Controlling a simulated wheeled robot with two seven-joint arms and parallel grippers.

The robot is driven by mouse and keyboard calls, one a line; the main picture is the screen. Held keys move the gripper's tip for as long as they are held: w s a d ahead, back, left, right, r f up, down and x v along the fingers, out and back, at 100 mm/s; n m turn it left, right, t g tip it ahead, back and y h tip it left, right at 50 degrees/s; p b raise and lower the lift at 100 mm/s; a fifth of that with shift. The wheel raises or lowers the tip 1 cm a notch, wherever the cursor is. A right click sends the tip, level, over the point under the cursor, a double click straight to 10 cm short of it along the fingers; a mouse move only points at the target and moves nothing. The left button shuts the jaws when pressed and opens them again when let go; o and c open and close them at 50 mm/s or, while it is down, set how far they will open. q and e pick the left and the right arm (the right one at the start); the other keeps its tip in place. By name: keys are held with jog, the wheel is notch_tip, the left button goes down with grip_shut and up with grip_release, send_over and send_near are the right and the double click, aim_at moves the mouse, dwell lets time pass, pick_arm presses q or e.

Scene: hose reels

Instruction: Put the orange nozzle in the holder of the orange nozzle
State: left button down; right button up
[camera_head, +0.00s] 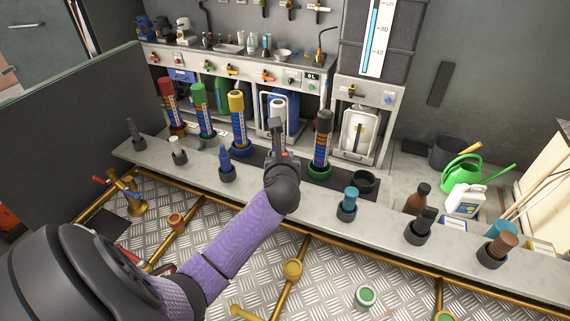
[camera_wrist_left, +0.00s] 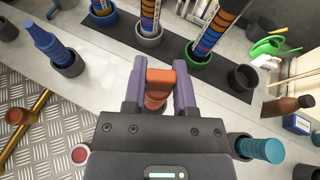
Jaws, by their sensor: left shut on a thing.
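My left gripper (camera_head: 281,158) is over the middle of the grey bench, in front of a tall white-topped tube. In the left wrist view, the left gripper's (camera_wrist_left: 159,88) two purple-grey fingers are shut on the orange nozzle (camera_wrist_left: 157,76). Its orange head shows between the fingers, and a ribbed lower part shows just below. The gripper's body hides the nozzle's lower end, so I cannot tell whether it is in a cup. In the head view my gripper hides the nozzle. I cannot make out a holder marked as the orange nozzle's. My right gripper is not in view.
A blue nozzle (camera_head: 226,159) and a teal nozzle (camera_head: 349,199) stand in cups on either side of my gripper. Striped tubes, including a black-topped one (camera_head: 323,135), stand behind. An empty dark cup (camera_head: 365,181) is at the back right. Brass pipes (camera_head: 292,270) run in front.

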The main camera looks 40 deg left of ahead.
pick_arm(q)
notch_tip(320, 180, down, 4)
jog(key=shift+w+r+b, duration=0.1)
jog(key=shift+r+b, duration=0.1)
jog(key=shift+b, duration=0.4)
jog(key=shift+r, duration=0.15)
jog(key=shift+c, duration=2.1)
grip_release()
jog(key=shift+d+r+p, duration=0.1)
jog(key=shift+r+p, duration=0.05)
jog(key=shift+p, duration=0.15)
jog(key=p+v, duration=0.2)
jog(key=v, duration=1)
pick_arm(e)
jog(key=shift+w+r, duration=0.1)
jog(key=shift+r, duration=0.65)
